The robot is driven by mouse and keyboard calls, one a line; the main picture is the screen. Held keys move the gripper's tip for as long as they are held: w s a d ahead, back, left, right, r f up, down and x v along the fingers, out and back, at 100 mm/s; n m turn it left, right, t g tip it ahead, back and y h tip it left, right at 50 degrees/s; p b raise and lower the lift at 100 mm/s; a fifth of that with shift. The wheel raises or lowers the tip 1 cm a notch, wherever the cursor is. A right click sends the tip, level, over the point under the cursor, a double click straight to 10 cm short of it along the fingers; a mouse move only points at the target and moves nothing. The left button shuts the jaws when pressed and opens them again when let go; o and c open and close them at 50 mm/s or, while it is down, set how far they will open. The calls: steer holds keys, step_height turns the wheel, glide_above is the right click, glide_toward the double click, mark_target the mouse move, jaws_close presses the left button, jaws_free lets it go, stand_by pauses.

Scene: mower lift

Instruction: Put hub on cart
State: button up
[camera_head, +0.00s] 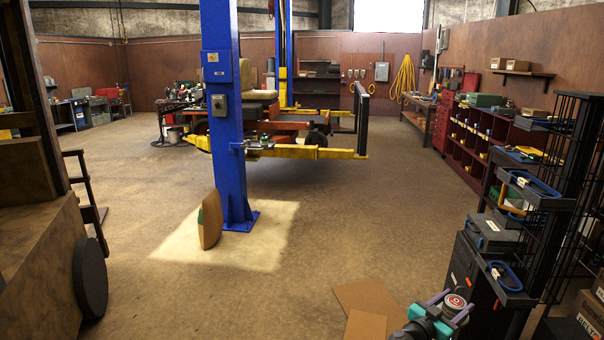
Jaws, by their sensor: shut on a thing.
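My gripper (450,306) is at the bottom edge, right of centre, with purple fingers and a teal body. It is shut on a small round grey hub (456,300) with a red top, one finger on each side. The hub is held off to the left of a dark cabinet. I cannot tell surely which thing is the cart. A black wire rack (561,190) with small shelves stands at the right edge. The dark cabinet (462,272) beside it carries a grey case (492,232).
Flat brown cardboard (366,300) lies on the floor left of my gripper. A blue lift post (222,130) stands left of centre, with a tan board (210,220) leaning at its base. Boxes (590,312) sit at bottom right. The middle floor is clear.

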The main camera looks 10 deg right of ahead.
steer(key=w+a+n+t+y+b, duration=0.15)
steer(key=w+a, duration=0.25)
steer(key=a, duration=0.6)
steer(key=w+a+n+t+y+b, duration=0.15)
steer(key=w+a, duration=0.25)
steer(key=a, duration=0.7)
steer(key=s+a+b, duration=0.1)
steer(key=s+a, duration=0.1)
steer(key=a, duration=0.6)
steer(key=s+a+f+h, duration=0.1)
steer(key=s+a, duration=0.1)
steer(key=a, duration=0.6)
steer(key=shift+m+b, duration=0.4)
steer(key=shift+d, duration=0.15)
